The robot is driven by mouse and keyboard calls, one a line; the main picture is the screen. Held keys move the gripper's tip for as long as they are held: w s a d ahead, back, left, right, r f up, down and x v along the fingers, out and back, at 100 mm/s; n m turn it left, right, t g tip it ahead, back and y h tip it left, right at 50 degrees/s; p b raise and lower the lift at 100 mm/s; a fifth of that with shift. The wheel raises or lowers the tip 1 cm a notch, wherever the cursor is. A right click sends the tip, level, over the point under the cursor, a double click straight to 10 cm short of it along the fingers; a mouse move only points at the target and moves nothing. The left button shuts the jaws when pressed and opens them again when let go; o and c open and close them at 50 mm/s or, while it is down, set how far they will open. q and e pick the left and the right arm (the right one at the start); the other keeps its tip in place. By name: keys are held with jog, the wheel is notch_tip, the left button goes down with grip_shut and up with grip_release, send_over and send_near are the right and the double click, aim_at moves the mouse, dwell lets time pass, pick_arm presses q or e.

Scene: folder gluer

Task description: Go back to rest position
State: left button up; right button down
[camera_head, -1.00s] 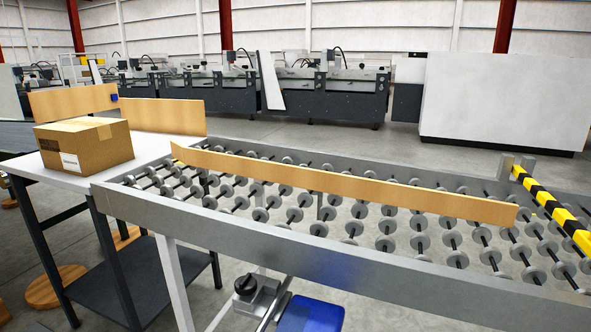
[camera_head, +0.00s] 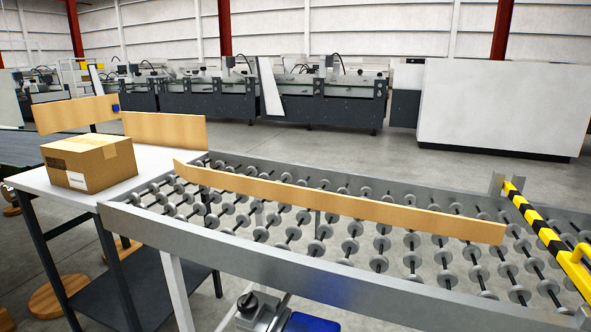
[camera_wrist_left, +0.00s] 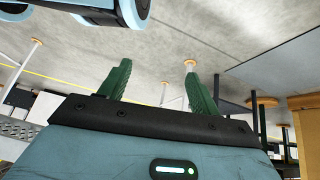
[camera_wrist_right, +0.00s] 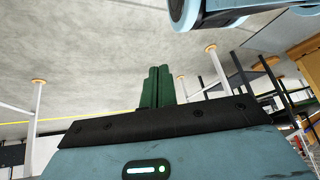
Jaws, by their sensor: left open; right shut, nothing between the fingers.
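My left gripper (camera_wrist_left: 154,82) shows in the left wrist view with its two green fingers apart and nothing between them. My right gripper (camera_wrist_right: 157,78) shows in the right wrist view with its green fingers together and nothing held. Neither gripper shows in the head view. Both wrist views show bare grey floor beyond the fingers, with no object close to the fingertips. A rounded light-blue and dark part, likely mine, shows at the top of both wrist views.
A roller conveyor (camera_head: 300,262) with a long wooden guide board (camera_head: 340,203) fills the middle. A cardboard box (camera_head: 92,163) sits on a white-topped table (camera_head: 42,180) at left. A yellow-black bar (camera_head: 532,219) crosses the conveyor's right end. Machines (camera_head: 320,97) stand behind, past open floor.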

pick_arm(q)
jog(key=w+r+t+p, duration=0.1)
jog(key=w+r+p, duration=0.2)
jog(key=r+p, duration=0.3)
jog(key=w+r+t+p, duration=0.1)
jog(key=w+r+p, duration=0.2)
jog(key=r+p, duration=0.4)
notch_tip(320, 180, up, 3)
jog(key=shift+a+f, duration=0.15)
jog(key=shift+f, duration=0.05)
pick_arm(e)
jog(key=w+r+t, duration=0.1)
jog(key=w+r, duration=0.1)
jog(key=r, duration=0.5)
jog(key=w+r+t, duration=0.1)
jog(key=w+r, duration=0.2)
jog(key=r, duration=0.5)
jog(key=shift+w+r, duration=0.2)
jog(key=shift+w, duration=0.15)
jog(key=shift+s+d, duration=0.1)
jog(key=shift+d, duration=0.05)
jog(key=shift+d, duration=0.1)
